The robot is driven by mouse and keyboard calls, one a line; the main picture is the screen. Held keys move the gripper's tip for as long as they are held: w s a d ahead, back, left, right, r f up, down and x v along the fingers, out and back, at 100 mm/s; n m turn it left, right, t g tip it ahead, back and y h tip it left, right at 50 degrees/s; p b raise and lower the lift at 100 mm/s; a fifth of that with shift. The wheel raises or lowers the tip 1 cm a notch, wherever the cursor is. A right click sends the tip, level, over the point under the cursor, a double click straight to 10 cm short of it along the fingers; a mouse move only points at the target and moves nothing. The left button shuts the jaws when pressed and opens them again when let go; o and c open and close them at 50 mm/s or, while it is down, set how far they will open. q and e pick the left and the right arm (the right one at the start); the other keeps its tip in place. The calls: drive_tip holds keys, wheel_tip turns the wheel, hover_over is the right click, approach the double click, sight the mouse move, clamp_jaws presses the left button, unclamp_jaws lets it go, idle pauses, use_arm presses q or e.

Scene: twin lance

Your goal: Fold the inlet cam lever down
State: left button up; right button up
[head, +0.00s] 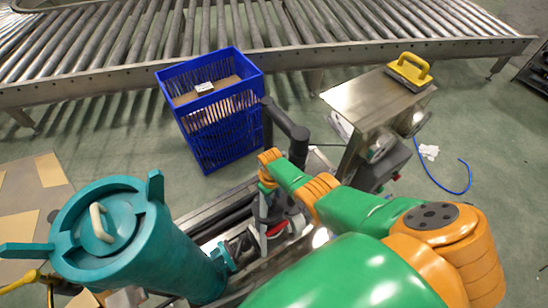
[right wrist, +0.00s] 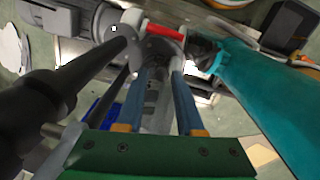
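A teal vessel (head: 125,235) with a lidded top stands at the left in the head view. Its teal side (right wrist: 262,85) also shows at the right in the right wrist view. A red lever-like piece (right wrist: 165,32) lies roughly crosswise near a grey fitting beyond my right fingertips; I cannot tell for certain that it is the inlet cam lever. Red also shows (head: 277,229) by the pipework in the head view. My right gripper (right wrist: 163,68) has its two blue fingers apart, pointing toward the fittings. I cannot tell whether it touches anything. My left gripper is not in view.
A black post with a crossbar (head: 285,120) stands beside my right arm; dark pipes crowd the wrist view's left. A blue crate (head: 215,110), a steel cabinet (head: 365,100) with a yellow-handled block (head: 409,70) and a roller conveyor (head: 250,35) lie beyond.

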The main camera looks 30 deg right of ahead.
drive_tip(key=shift+o, duration=0.3)
drive_tip(key=shift+f, duration=0.1)
wheel_tip(320, 180, up, 7)
drive_tip(key=p, duration=0.5)
drive_tip(key=shift+a, duration=0.15)
